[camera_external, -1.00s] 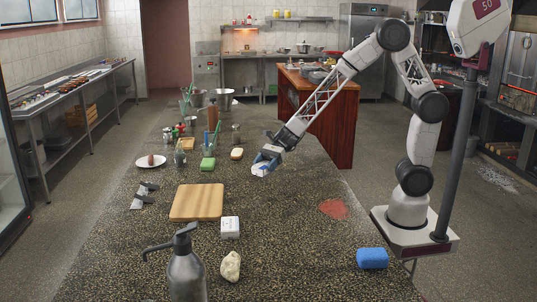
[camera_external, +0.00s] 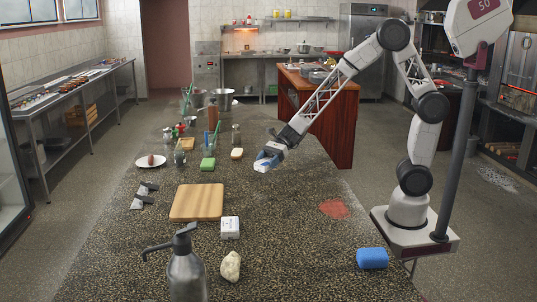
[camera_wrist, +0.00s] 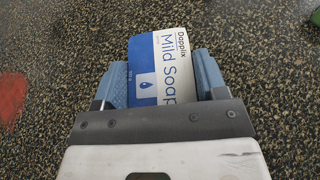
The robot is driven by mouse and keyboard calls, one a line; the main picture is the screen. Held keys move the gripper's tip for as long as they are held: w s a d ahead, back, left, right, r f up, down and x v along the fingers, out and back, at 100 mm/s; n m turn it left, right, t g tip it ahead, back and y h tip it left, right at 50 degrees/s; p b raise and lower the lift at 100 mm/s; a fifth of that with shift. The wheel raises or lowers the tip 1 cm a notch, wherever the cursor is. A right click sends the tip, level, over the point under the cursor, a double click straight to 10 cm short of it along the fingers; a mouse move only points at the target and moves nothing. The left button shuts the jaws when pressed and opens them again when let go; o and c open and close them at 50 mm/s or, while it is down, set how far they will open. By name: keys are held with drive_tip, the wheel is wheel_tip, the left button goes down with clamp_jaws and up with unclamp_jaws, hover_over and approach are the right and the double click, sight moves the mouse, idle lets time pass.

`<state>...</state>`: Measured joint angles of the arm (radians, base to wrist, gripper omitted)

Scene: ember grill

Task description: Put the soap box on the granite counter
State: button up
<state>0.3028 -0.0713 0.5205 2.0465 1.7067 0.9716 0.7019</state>
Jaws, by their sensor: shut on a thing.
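The soap box (camera_wrist: 162,72) is white and blue with "Mild Soap" printed on it. It sits between the two blue finger pads of my gripper (camera_wrist: 163,85) in the wrist view, and the gripper is shut on it. In the external view my gripper (camera_external: 268,161) holds the soap box (camera_external: 262,166) over the speckled granite counter (camera_external: 290,225). The counter also shows all around the box in the wrist view (camera_wrist: 265,70). I cannot tell whether the box touches the counter or is slightly above it.
A pump bottle (camera_external: 186,268) stands at the front. A red patch (camera_external: 334,208) lies at right.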

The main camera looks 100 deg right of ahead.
hover_over(231, 179)
drive_tip(key=shift+s+f, duration=0.35)
drive_tip(key=shift+f, duration=0.3)
idle(0.4)
drive_tip(key=shift+w+d+f, duration=0.1)
drive_tip(key=shift+w, duration=0.25)
drive_tip(key=shift+f, duration=1.75)
drive_tip(key=o, duration=1)
drive_tip(key=shift+f, duration=0.15)
drive_tip(key=shift+c, duration=0.2)
drive_tip(key=shift+r, duration=0.2)
drive_tip(key=v, duration=1.2)
